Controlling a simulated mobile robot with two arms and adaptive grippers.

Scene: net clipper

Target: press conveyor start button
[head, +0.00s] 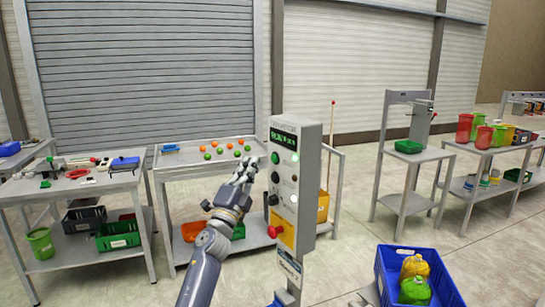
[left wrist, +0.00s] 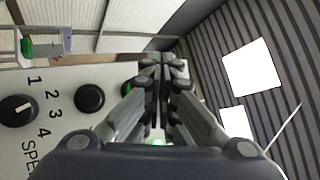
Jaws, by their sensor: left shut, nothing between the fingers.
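The grey conveyor control box (head: 308,190) stands upright on a post right of my left arm, with a lit green display (head: 284,139) at its top. A green button (head: 275,157) sits below the display, with a dark knob (head: 273,200) and a red mushroom button (head: 275,231) lower down. My left gripper (head: 249,166) is shut and empty, its fingertips just left of the green button; I cannot tell whether they touch. In the left wrist view the shut fingers (left wrist: 163,62) partly hide a green button (left wrist: 128,91) on the panel.
A blue crate (head: 381,283) with yellow and green net bags stands on the floor at the lower right. Behind the box is a table (head: 190,160) with orange and green balls. Another workbench (head: 75,188) stands at left. Open floor lies at right.

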